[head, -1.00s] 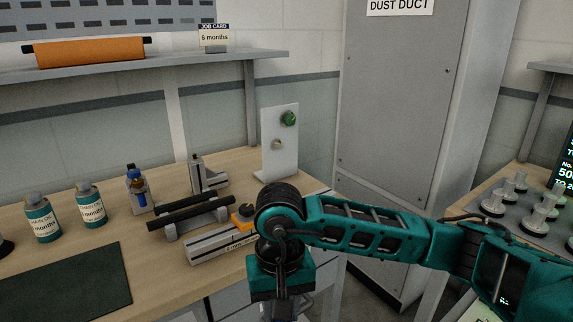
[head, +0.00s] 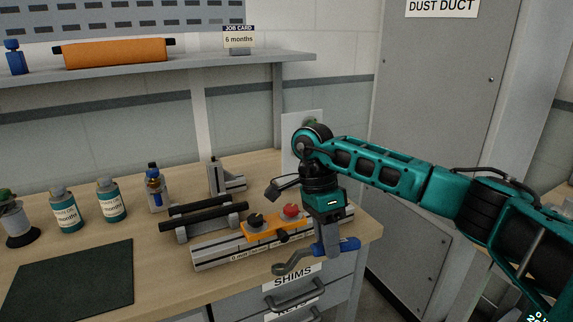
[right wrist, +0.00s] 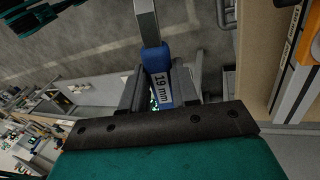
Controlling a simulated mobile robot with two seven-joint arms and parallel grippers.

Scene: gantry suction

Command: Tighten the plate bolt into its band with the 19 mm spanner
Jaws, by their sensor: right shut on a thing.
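My right gripper (head: 327,242) is shut on the blue handle of the 19 mm spanner (head: 351,244) in front of the bench edge. The spanner's grey open jaw (head: 287,264) points left, below the orange plate and apart from it. In the right wrist view the handle, labelled 19 mm (right wrist: 160,87), sits between the fingers. The orange plate (head: 262,231) lies on a grey slotted rail (head: 215,254), with a black knob (head: 256,219) and a red knob (head: 291,211) on top. A dark bolt (head: 283,237) shows at its front side; its band cannot be made out. My left gripper is out of view.
A black bar on supports (head: 205,213) lies behind the rail. Bottles (head: 111,200) and a dark mat (head: 70,279) are to the left. A drawer marked SHIMS (head: 292,278) is below the bench edge. A tall grey cabinet (head: 430,100) stands behind my right arm.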

